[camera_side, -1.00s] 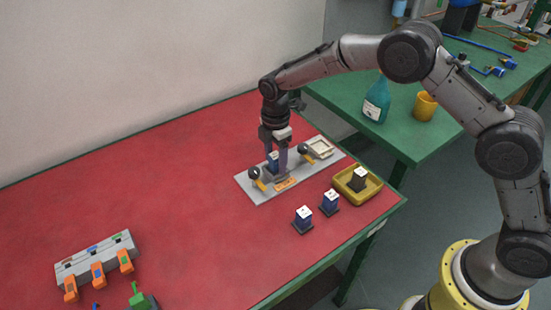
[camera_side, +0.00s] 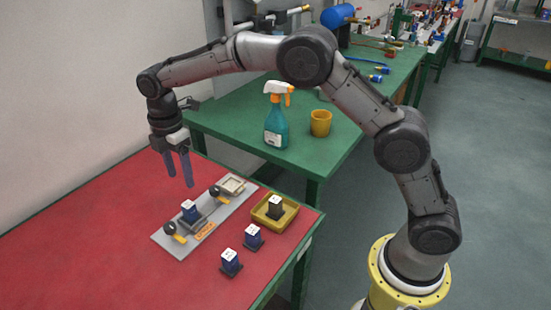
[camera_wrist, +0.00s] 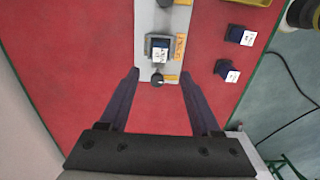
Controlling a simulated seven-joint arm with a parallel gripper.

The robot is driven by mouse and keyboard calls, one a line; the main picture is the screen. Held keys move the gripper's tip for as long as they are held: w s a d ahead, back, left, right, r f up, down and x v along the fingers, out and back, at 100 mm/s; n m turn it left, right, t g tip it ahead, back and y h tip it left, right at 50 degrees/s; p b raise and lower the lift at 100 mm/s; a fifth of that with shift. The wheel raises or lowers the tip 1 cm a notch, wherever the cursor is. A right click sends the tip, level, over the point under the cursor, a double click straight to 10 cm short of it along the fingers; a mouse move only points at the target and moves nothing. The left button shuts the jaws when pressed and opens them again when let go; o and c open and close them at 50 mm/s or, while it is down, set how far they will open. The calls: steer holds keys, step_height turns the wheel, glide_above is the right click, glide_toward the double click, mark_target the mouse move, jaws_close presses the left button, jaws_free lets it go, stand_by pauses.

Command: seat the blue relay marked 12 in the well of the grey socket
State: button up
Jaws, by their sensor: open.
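A blue relay with a white marked top (camera_side: 188,210) stands upright at the grey socket (camera_side: 193,222) on the light grey plate. It also shows in the wrist view (camera_wrist: 159,54), with the socket's rim (camera_wrist: 149,40) around it. The marking is too small to read, and I cannot tell how deep the relay sits in the well. My gripper (camera_side: 179,180) is open and empty, above the relay and apart from it. Its two fingers also show spread in the wrist view (camera_wrist: 160,72).
The plate (camera_side: 165,240) carries two black knobs with yellow parts and a pale square frame (camera_side: 231,185). Two more blue relays (camera_side: 231,262) (camera_side: 253,236) stand on the red table. The table left of the plate is clear.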

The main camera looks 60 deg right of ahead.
steer(key=s+d+r+m+t, duration=0.1)
steer(key=s+d+r+m, duration=0.3)
steer(key=s+r, duration=0.3)
steer(key=s+d+r+m+t, duration=0.2)
steer(key=s+d+r+m, duration=0.3)
steer(key=s, duration=0.3)
steer(key=s+d+f+m+t, duration=0.1)
steer(key=s+m, duration=0.3)
steer(key=s, duration=0.6)
steer(key=s+d+m+t, duration=0.1)
steer(key=s+d+m, duration=0.3)
steer(key=s, duration=0.6)
steer(key=shift+f+m+t, duration=0.3)
steer(key=shift+f+m, duration=0.05)
steer(key=shift+m, duration=0.15)
steer(key=shift+o, duration=0.4)
